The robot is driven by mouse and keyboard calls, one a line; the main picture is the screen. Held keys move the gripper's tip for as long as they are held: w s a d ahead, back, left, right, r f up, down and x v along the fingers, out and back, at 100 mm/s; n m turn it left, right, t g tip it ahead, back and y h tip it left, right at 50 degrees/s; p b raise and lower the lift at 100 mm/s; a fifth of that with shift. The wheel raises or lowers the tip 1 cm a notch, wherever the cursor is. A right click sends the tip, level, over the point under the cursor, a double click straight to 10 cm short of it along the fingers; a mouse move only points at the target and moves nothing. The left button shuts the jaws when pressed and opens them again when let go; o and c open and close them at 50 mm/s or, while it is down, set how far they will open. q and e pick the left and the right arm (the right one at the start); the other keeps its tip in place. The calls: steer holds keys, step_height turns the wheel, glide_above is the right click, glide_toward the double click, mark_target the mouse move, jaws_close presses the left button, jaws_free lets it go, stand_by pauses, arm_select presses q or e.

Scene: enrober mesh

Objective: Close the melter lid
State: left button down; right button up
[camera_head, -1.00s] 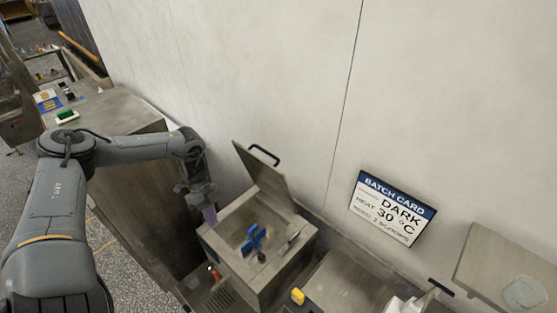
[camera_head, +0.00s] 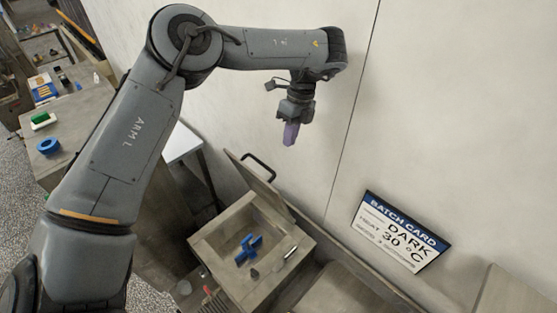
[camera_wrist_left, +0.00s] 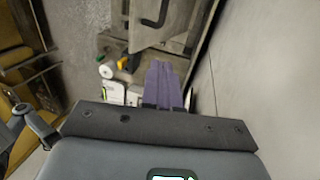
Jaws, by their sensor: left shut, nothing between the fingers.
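The melter (camera_head: 213,243) is a square grey metal box at the lower middle of the head view. Its lid (camera_head: 252,186) stands open, tilted up at the back wall side, with a black handle (camera_head: 262,163) at its upper edge. A blue paddle-like part (camera_head: 250,248) sits inside the box. My left gripper (camera_head: 291,136) has purple fingers, closed together and empty, held in the air above and right of the lid, apart from it. The closed fingers also show in the left wrist view (camera_wrist_left: 163,85). My right gripper is not in view.
The wall with a batch card (camera_head: 400,232) runs behind the melter. A scraper-like tool (camera_head: 285,258) lies at the melter's right rim. The air above the melter opening looks clear.

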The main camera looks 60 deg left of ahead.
arm_select(q)
steer(key=b, duration=0.7)
glide_toward(274, 175)
steer(key=w+d+f, duration=0.1)
steer(key=d, duration=0.1)
steer(key=shift+s+d+f+p, duration=0.15)
steer(key=shift+s+f+p, duration=0.25)
steer(key=shift+s+f, duration=0.9)
steer(key=shift+s+d+f+p, duration=0.1)
steer(key=shift+s+f+p, duration=0.3)
steer(key=shift+s+f, duration=0.9)
steer(key=shift+w+f, duration=0.15)
steer(key=shift+w, duration=0.05)
